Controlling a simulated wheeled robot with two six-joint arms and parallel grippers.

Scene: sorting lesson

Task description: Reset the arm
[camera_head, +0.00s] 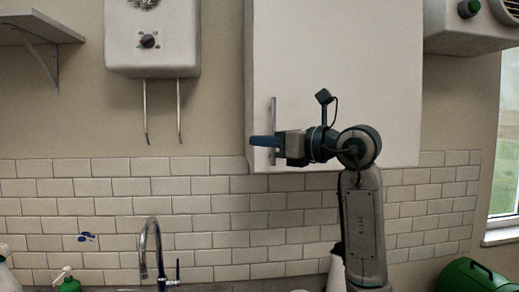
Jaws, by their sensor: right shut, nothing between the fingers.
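My right arm (362,230) rises from the bottom right of the head view and bends left at its upper joint. My right gripper (262,141) points left with its blue fingers together and nothing held. It is in front of the lower left part of a white wall cabinet (340,60), by the cabinet's upright metal handle (273,110). The fingers overlap the handle in the picture; whether they touch it I cannot tell. My left gripper is not in view.
A white water heater (152,35) with two pipes hangs at the upper left, beside a shelf (35,28). A tap (150,245) and a green bottle (68,283) stand below. A green container (472,276) is at the lower right.

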